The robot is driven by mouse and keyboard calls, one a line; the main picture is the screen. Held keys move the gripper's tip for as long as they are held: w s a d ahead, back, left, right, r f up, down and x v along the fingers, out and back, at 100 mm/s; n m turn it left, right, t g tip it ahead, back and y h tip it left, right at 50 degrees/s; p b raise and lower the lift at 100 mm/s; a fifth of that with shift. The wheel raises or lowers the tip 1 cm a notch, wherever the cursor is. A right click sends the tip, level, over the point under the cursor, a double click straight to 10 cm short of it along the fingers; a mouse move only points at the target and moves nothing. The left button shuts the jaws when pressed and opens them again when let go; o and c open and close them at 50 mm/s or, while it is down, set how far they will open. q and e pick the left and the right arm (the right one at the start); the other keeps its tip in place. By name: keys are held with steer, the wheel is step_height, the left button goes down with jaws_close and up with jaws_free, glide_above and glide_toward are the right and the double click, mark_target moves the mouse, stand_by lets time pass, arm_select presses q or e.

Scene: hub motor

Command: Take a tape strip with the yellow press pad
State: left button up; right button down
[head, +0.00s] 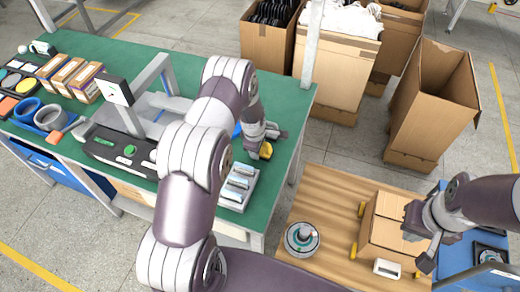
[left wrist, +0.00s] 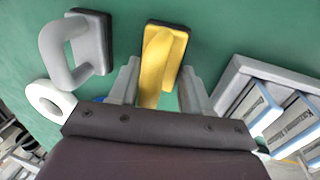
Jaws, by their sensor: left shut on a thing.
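The yellow press pad (left wrist: 160,62) stands on the green table between the fingers of my left gripper (left wrist: 158,84) in the left wrist view. It has a yellow handle on a dark-edged base. The gripper is shut on its handle. In the head view, my left gripper (head: 262,131) is at the right part of the green table, and a little of the yellow pad (head: 266,150) shows below it. My right gripper (head: 422,238) is by the right side of a cardboard box, its fingers apart. I cannot make out a tape strip.
A grey press pad (left wrist: 75,50) and a white ring (left wrist: 50,100) are left of the yellow pad. A grey tray (left wrist: 232,80) with labelled packs is at right.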

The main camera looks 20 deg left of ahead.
arm_select(q)
steer(key=shift+a+r, duration=0.1)
steer(key=shift+r, duration=0.25)
steer(key=r, duration=0.1)
steer(key=r+b, duration=0.1)
steer(key=d+r, duration=0.1)
steer(key=shift+w+r, duration=0.25)
steer(key=shift+r, duration=0.1)
steer(key=w+d+r+b, duration=0.3)
steer(key=d+r, duration=0.3)
steer(key=d, duration=0.3)
steer(key=shift+w+d+r, duration=0.3)
steer(key=shift+w+r, duration=0.05)
steer(key=shift+w, duration=0.45)
